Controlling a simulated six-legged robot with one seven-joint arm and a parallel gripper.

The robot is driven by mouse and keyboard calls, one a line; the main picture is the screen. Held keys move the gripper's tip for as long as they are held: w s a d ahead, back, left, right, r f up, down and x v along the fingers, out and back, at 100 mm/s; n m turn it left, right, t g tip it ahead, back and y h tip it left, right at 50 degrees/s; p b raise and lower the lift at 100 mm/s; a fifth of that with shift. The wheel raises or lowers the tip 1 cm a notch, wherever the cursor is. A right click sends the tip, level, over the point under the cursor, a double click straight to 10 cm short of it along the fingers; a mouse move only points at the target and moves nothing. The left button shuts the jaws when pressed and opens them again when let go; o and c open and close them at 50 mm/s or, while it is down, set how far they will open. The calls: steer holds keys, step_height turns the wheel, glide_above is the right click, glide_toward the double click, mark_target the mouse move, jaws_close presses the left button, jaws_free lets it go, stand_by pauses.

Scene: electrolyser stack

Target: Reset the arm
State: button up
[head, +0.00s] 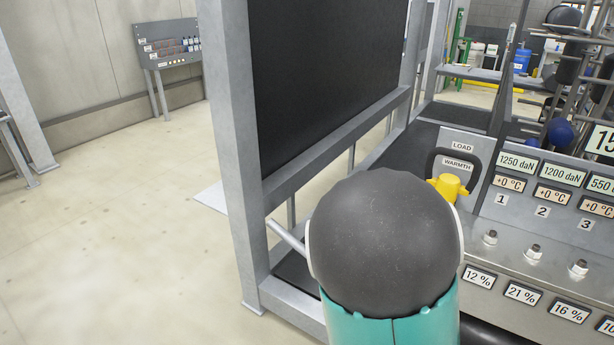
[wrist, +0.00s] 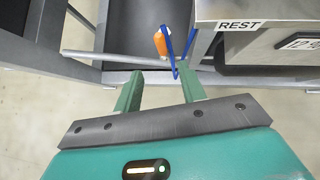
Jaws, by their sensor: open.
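My gripper (wrist: 160,76) shows in the wrist view, with two green fingers spread apart and nothing between them. Beyond the fingertips is an orange object (wrist: 161,42) with a blue loop (wrist: 177,52), beside the edge of a panel marked REST (wrist: 238,25). A grey bar (wrist: 110,57) crosses just beyond the fingers. I cannot tell whether a finger touches the bar or the loop. In the head view my dark and teal arm fills the lower middle, and the gripper is hidden there.
A framed black panel (head: 325,70) stands left of the arm. On the right, a console (head: 505,235) carries readouts, several studs and a yellow knob (head: 449,186) by the LOAD and WARMTH labels. Open floor (head: 110,230) lies left.

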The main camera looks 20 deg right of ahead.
steer(key=s+a+r+m+y, duration=0.2)
steer(key=s+a+r+m, duration=0.2)
steer(key=s+a+m, duration=0.3)
steer(key=s+a+r+m+y, duration=0.2)
steer(key=s+a+r+m, duration=0.2)
steer(key=s+a+m, duration=0.4)
steer(key=s+a+r+m+g+y, duration=0.1)
steer(key=s+a+r+m+y, duration=0.1)
steer(key=s+a+r+m, duration=0.3)
steer(key=s+a+m, duration=0.3)
steer(key=a+m, duration=0.2)
steer(key=m, duration=0.2)
steer(key=shift+a+m, duration=0.15)
steer(key=shift+m, duration=0.25)
